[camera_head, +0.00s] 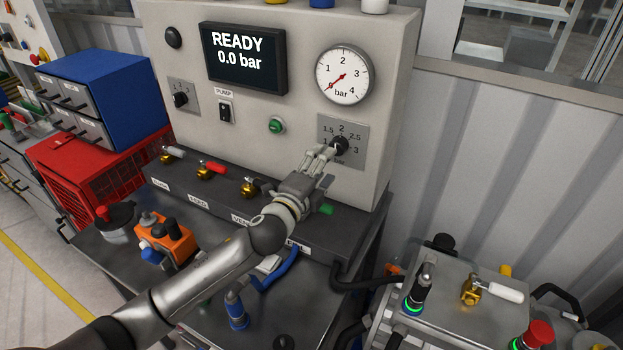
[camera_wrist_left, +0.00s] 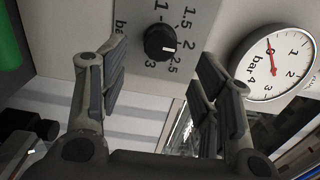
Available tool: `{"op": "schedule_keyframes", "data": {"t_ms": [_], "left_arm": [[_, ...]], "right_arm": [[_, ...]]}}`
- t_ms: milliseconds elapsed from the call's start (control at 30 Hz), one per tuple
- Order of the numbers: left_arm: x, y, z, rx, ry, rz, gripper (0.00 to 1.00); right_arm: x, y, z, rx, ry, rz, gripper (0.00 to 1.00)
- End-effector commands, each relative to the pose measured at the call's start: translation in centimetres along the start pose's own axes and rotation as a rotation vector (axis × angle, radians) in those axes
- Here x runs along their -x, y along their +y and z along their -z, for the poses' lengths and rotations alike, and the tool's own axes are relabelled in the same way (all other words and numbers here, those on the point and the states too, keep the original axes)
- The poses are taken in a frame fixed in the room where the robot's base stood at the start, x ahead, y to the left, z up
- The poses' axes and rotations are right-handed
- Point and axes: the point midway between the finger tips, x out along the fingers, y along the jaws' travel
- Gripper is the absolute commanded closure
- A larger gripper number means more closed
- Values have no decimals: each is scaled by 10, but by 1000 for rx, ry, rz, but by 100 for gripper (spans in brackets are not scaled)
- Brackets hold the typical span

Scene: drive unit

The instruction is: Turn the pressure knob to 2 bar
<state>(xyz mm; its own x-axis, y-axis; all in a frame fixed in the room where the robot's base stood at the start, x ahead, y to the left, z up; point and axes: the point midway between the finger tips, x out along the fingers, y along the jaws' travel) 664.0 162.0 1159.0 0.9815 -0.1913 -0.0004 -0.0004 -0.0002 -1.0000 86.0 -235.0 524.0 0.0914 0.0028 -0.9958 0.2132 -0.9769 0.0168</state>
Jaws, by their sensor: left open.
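The black pressure knob (camera_head: 340,146) sits on a grey scale plate (camera_head: 356,130) marked 1 to 3 on the panel's lower right. In the left wrist view the knob (camera_wrist_left: 160,42) has a white mark on the side facing the 2 and 2.5; its exact setting is hard to tell. My left gripper (camera_head: 326,153) is at the knob, open. In the wrist view its fingers (camera_wrist_left: 160,58) stand apart on either side, with visible gaps to the knob. The gauge (camera_head: 343,76) needle points to the low end, and the display (camera_head: 244,57) reads READY 0.0 bar. My right gripper is out of view.
Below the panel, a dark ledge carries valves with brass bodies, including a red-handled one (camera_head: 210,169). A green button (camera_head: 276,126) and pump switch (camera_head: 226,111) are left of the knob. An orange device (camera_head: 165,243) and blue hose fitting (camera_head: 236,311) stand on the bench.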

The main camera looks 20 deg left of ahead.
Motion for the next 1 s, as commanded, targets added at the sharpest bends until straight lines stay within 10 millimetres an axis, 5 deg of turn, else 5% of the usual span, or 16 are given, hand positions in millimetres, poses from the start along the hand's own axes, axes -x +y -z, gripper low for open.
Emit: {"op": "schedule_keyframes", "data": {"t_ms": [400,1000], "left_arm": [[51,1,0,0,1,-1,42],[53,0,0,0,1,-1,42]], "right_arm": [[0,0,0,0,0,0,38],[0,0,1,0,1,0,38]]}}
